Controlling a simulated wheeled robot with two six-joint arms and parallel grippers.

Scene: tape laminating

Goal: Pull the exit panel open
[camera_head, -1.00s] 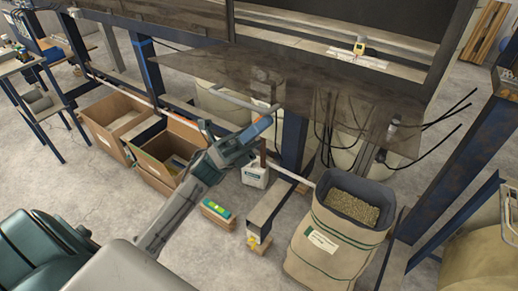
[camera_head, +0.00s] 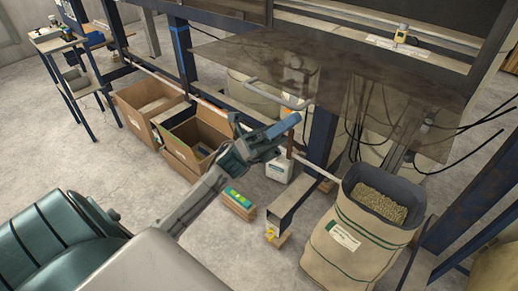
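The exit panel (camera_head: 345,78) is a smoky, see-through brown sheet across the front of the machine frame. A pale bar handle (camera_head: 277,96) is at its lower left edge. My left gripper (camera_head: 284,129) is just below the handle in the picture, seen from behind and above. Its fingers point up and right, with a blue tip showing. I see no clear contact with the handle, and the finger gap is hidden by the viewing angle. My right gripper is not in view.
Cardboard boxes (camera_head: 149,107) stand on the floor left of my arm. A sack of pellets (camera_head: 352,243) stands at the right. Dark cables hang behind the panel. Open floor lies at the left.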

